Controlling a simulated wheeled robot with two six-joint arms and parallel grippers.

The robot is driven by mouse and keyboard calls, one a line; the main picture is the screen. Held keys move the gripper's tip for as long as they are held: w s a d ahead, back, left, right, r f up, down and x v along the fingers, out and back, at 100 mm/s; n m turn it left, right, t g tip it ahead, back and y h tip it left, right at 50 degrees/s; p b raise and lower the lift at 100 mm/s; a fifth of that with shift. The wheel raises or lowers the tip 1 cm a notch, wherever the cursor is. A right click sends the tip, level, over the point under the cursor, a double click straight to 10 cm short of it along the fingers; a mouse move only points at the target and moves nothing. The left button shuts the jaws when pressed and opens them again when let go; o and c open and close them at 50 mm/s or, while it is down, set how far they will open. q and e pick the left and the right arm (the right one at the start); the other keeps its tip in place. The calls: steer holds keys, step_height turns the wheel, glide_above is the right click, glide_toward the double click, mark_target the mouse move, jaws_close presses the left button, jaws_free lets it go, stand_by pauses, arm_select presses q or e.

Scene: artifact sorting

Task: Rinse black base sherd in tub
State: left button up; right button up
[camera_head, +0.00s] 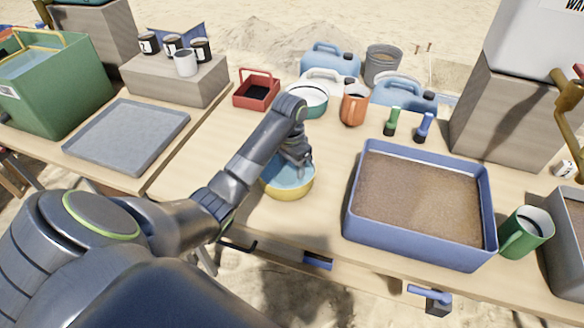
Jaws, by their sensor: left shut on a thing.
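A yellow round tub (288,191) with blue water inside stands on the table in the middle of the view. My left gripper (303,166) points down over the tub, its fingertips at or just above the water. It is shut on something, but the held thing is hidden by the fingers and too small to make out. I cannot clearly see the black base sherd. My right gripper is not in view.
A blue tray of brown soil (352,222) stands to the right, with a green mug (527,232) beside it. A grey tray (125,135) lies at left.

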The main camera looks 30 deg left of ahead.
arm_select(q)
steer(key=shift+w, duration=0.1)
stand_by(0.3)
steer(key=shift+w+a+b, duration=0.25)
steer(key=shift+w+b, duration=0.05)
steer(key=shift+w, duration=0.85)
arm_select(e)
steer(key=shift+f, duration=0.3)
